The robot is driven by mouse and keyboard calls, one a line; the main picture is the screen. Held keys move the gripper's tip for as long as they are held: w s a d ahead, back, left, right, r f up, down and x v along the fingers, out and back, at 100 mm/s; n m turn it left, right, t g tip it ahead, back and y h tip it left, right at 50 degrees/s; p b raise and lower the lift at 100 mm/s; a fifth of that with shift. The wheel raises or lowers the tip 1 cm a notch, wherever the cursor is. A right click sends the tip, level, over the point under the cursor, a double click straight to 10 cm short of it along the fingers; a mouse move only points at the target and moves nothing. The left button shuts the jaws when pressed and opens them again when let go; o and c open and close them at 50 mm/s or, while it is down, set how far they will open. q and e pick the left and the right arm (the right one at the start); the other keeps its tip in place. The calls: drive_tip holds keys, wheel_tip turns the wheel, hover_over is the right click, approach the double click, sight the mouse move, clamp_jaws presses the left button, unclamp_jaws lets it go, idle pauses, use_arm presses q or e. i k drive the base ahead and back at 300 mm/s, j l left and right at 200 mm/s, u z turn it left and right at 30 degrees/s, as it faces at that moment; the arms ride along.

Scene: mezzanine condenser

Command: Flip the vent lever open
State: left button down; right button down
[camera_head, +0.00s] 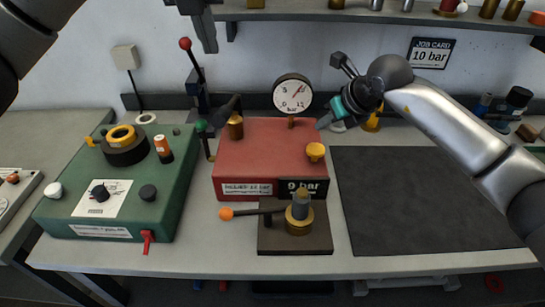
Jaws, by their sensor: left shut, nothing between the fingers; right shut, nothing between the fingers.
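Several levers show, and I cannot read which is the vent lever. One with an orange knob (226,213) lies level, pointing left from a brass-and-grey fitting (299,213) on a dark block (294,239) at the front. A red-knobbed lever (186,44) stands tilted at the back. A small red lever (147,240) hangs at the front of the green box (176,205). My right gripper (326,121) is shut and empty above the back right of the red box (262,153).
A job card (430,53) reads 10 bar. The dark mat (420,215) is clear.

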sight(201, 124)
drive_tip(key=k+l, duration=0.7)
drive_tip(key=k, duration=0.15)
